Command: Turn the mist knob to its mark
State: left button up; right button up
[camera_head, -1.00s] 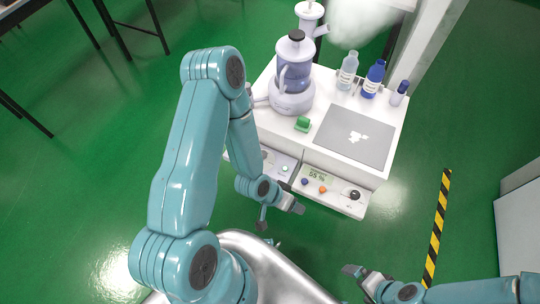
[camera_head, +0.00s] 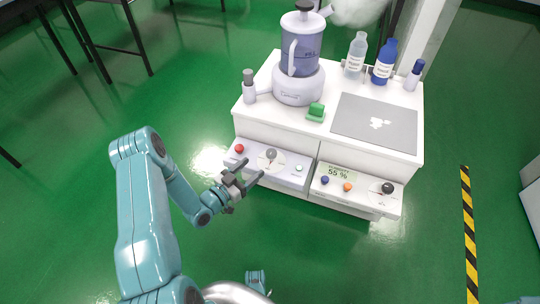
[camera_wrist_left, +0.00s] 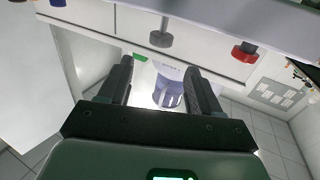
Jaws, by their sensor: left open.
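The white cabinet has two sloped control panels in front. The left panel (camera_head: 250,161) carries a grey knob (camera_head: 271,153) on a white dial. The right panel (camera_head: 340,196) carries a black knob (camera_head: 387,187) on its own dial. I cannot read which one is labelled mist. My left gripper (camera_head: 255,168) is open and empty just in front of the left panel, below the grey knob and apart from it. In the left wrist view the grey knob (camera_wrist_left: 161,38) lies beyond the open fingers (camera_wrist_left: 159,68), near the gap's centre line. My right gripper is out of view.
A red button (camera_head: 239,148) and a pale green button (camera_head: 298,168) flank the grey knob. The right panel has a "55 %" display (camera_head: 337,173) with blue and orange buttons. A blender-like machine (camera_head: 300,85) and bottles stand on top. Open green floor lies in front.

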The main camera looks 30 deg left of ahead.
aim_at(268, 156)
pick_arm(q)
jog(key=w, duration=0.3)
jog(key=w+d+b, duration=0.1)
jog(key=w, duration=0.3)
jog(key=w+b, duration=0.1)
jog(key=w, duration=0.2)
jog(key=shift+w+d, duration=0.2)
jog(key=shift+d, duration=0.1)
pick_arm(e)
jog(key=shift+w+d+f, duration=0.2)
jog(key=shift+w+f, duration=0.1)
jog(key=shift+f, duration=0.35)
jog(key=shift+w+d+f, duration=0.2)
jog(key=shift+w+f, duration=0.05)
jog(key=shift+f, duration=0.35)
pick_arm(q)
jog(key=shift+f, duration=0.1)
jog(key=c, duration=0.9)
